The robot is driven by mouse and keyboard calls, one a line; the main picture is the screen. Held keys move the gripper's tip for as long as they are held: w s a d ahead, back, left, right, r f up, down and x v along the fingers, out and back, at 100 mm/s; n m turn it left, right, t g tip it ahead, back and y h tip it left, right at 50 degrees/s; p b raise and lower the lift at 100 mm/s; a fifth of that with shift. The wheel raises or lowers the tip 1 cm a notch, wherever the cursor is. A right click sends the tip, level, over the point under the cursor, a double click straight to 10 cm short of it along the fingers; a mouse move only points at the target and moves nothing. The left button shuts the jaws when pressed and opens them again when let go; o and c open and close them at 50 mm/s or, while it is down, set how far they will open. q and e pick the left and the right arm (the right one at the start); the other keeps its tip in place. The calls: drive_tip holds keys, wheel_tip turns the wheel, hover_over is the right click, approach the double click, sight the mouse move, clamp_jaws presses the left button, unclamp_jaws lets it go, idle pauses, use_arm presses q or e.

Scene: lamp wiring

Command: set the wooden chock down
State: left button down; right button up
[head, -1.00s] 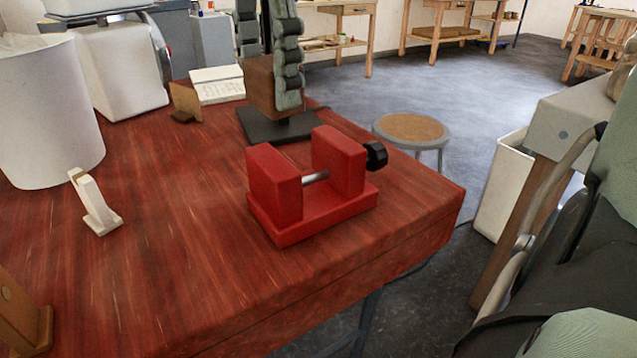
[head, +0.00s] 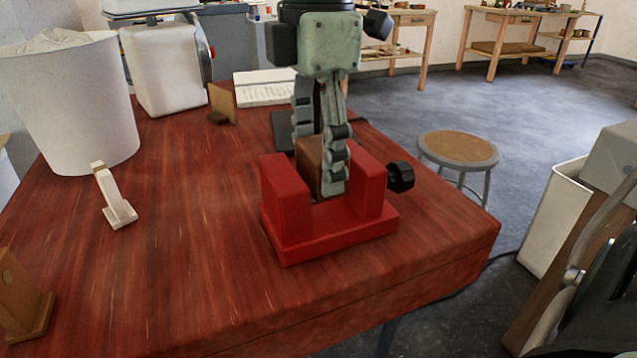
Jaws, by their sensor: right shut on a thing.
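My right gripper (head: 322,180) points down from the top and is shut on the wooden chock (head: 309,168), a brown block. The chock and fingertips are at the gap between the two upright jaws of the red vise (head: 330,239). The near left jaw hides part of the chock's lower end, so I cannot tell whether it touches the vise. The vise stands on the red-brown wooden table (head: 190,270), its black knob (head: 401,177) to the right. My left gripper is not in view.
A white bin-like vessel (head: 75,105), a small pale stand (head: 113,197) and brown wooden brackets (head: 20,305) are on the left. A dark plate (head: 281,132) lies behind the gripper. A stool (head: 458,150) stands beyond the table edge. The table's front middle is clear.

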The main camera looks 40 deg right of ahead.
sight(318, 184)
wheel_tip(318, 184, down, 3)
drive_tip(key=shift+f, duration=0.1)
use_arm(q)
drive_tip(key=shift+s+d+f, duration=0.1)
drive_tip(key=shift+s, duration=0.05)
use_arm(e)
drive_tip(key=shift+f, duration=0.3)
drive_tip(key=shift+f, duration=0.1)
drive_tip(key=o, duration=1.2)
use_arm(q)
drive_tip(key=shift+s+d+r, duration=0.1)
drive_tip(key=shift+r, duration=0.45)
